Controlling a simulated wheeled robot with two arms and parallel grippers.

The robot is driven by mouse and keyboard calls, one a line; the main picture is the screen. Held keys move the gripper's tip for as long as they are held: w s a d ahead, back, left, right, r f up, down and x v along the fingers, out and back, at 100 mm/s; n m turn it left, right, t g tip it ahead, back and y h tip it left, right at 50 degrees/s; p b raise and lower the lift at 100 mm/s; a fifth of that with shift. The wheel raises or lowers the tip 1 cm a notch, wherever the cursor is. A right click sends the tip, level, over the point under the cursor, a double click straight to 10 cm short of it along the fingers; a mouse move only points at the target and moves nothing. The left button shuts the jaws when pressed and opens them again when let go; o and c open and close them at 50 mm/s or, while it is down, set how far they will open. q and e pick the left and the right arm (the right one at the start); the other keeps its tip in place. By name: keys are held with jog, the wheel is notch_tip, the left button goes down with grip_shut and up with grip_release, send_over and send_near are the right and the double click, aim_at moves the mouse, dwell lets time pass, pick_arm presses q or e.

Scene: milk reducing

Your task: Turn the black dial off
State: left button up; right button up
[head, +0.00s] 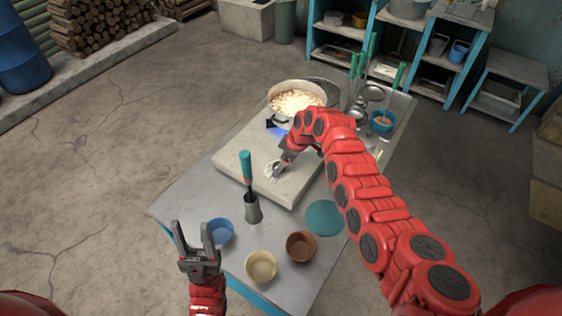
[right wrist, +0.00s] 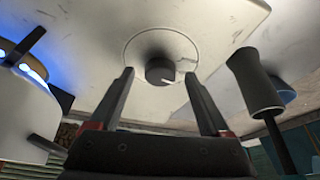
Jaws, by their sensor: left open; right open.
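The black dial (right wrist: 160,70) sits in a pale round plate on the cream stove top (right wrist: 215,25). A light mark shows at the dial's edge. In the right wrist view my right gripper (right wrist: 158,77) is open, with one finger on each side of the dial; I cannot tell whether they touch it. In the head view my right gripper (head: 281,169) is low over the stove top (head: 235,155) and largely hides the dial. My left gripper (head: 193,231) is open and empty near the table's front left corner.
A pot (head: 295,103) of pale food stands over a blue flame (head: 283,132) behind the dial. A dark holder (head: 253,210) with a teal-handled tool stands in front. Blue (head: 220,231), cream (head: 261,267) and brown (head: 301,246) bowls line the near edge.

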jog(key=shift+f, duration=0.1)
jog(key=shift+c, duration=0.3)
grip_shut()
